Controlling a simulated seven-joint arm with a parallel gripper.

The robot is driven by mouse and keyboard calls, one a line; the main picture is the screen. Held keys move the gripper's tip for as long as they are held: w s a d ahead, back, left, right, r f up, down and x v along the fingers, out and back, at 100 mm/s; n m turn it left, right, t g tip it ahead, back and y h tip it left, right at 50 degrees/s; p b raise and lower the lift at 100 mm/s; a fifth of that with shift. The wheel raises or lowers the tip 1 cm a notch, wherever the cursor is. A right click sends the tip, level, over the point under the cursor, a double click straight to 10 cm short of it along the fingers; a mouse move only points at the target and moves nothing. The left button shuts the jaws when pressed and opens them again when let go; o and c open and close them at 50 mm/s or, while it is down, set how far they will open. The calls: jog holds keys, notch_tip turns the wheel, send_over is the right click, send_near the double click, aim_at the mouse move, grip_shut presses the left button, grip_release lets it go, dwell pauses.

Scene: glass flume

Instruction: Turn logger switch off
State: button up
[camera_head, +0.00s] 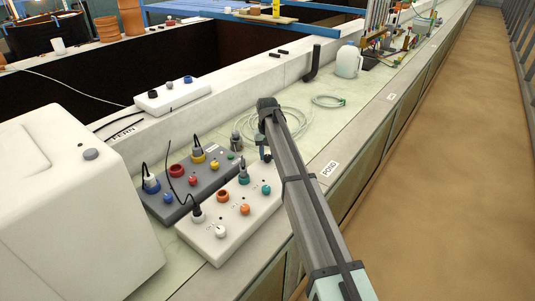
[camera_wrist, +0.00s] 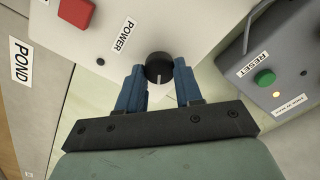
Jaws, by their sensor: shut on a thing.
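In the wrist view, my gripper (camera_wrist: 162,86) has its two blue fingers on either side of a black knob (camera_wrist: 159,66) with a pale pointer line, and is shut on it. The knob sits on a white box (camera_wrist: 190,25) beside the label POWER (camera_wrist: 123,35). In the head view, my gripper (camera_head: 265,153) is at the far right end of the white box (camera_head: 228,236), and my arm reaches in from the lower right. The knob is hidden there. I see no label reading logger.
A grey box (camera_head: 202,180) with coloured knobs and cables stands close beside; its green RESET button (camera_wrist: 264,77) shows in the wrist view. A red switch part (camera_wrist: 72,12) is on the white box. A POND label (camera_head: 329,169) marks the bench. Coiled clear tubing (camera_head: 292,119) lies behind.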

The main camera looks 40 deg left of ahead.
aim_at(267, 156)
jog(key=n, duration=0.5)
jog(key=shift+n, duration=0.4)
jog(key=n, duration=0.5)
jog(key=shift+s+n, duration=0.15)
jog(key=shift+n, duration=0.25)
jog(key=o, duration=1)
jog(key=shift+o, duration=0.2)
notch_tip(267, 156, up, 14)
jog(key=shift+f, duration=0.1)
